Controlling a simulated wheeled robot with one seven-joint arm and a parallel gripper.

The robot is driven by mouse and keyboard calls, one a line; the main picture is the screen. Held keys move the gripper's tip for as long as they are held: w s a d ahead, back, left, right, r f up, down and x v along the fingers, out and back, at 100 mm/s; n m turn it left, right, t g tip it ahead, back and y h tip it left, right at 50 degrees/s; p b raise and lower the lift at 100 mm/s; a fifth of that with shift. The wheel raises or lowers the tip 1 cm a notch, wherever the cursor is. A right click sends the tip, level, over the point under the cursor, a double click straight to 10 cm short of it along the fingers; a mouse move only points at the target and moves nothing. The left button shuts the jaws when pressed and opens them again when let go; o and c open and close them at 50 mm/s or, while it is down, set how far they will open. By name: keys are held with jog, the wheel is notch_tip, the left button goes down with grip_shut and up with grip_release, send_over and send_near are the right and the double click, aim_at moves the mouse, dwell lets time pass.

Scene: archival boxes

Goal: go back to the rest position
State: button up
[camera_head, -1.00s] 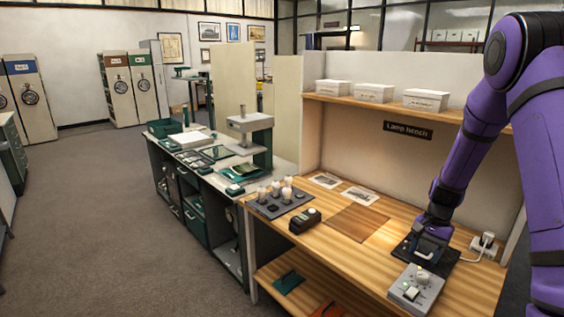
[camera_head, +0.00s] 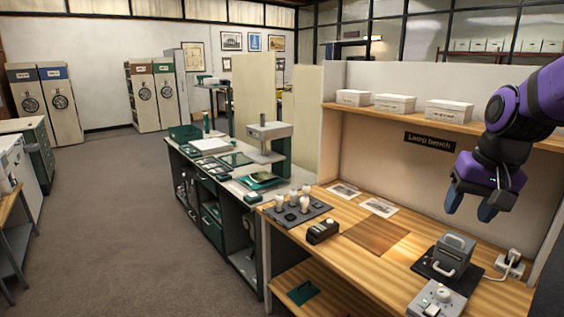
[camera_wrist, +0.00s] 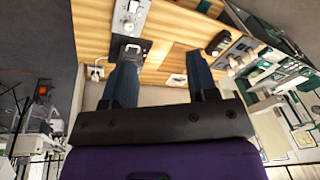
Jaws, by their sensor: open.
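My gripper (camera_head: 468,207) is open and empty in the head view, raised above the back right part of the lamp bench (camera_head: 345,256). Its two dark blue fingers point down and stand apart. In the wrist view my gripper (camera_wrist: 160,75) shows both fingers spread with nothing between them. Below it on the bench stands a grey box-like device with a handle (camera_head: 453,256) on a dark base plate. The device also shows in the wrist view (camera_wrist: 130,50), near the left finger. My gripper is clear of it.
A grey control box (camera_head: 437,300) stands at the bench's front right, and a power socket (camera_head: 510,264) at the right. A black tray (camera_head: 296,213) holds several pale pieces. A black block (camera_head: 323,232) sits near it. A shelf (camera_head: 420,120) with white boxes runs behind. Floor on the left is clear.

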jog(key=s+a+r+n+t, duration=0.1)
jog(key=s+r, duration=0.1)
jog(key=s, duration=0.5)
jog(key=s+a+r+n+t, duration=0.2)
jog(key=s+r, duration=0.1)
jog(key=s, duration=0.4)
jog(key=shift+s+a+r+n+h, duration=0.2)
jog(key=shift+s+n+h, duration=0.1)
jog(key=shift+h, duration=0.1)
